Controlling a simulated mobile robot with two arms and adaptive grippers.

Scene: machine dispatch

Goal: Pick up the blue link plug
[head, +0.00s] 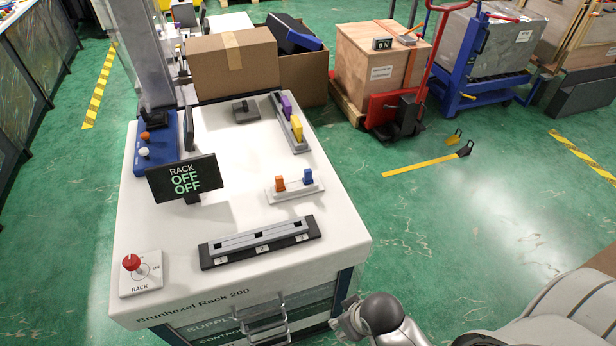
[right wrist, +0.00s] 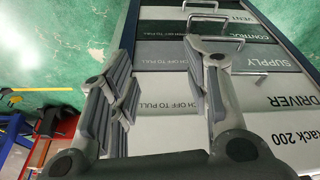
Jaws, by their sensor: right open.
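The blue link plug (head: 307,176) stands upright in a small white holder (head: 296,194) on the white cabinet top, beside an orange plug (head: 280,184) on its left. My right gripper (head: 345,319) is low in front of the cabinet's front right corner, well apart from the plug. The right wrist view shows its jaws (right wrist: 165,72) spread and empty, facing the cabinet's labelled drawer fronts. The plug is not visible in that view. My left gripper is not in view.
A black slotted strip (head: 260,241) lies near the front edge. A grey rail (head: 289,124) holds purple and yellow plugs behind. A display (head: 184,178) reading "RACK OFF OFF" and a red-knobbed switch (head: 132,263) stand at left. Drawer handles (head: 266,318) stick out in front.

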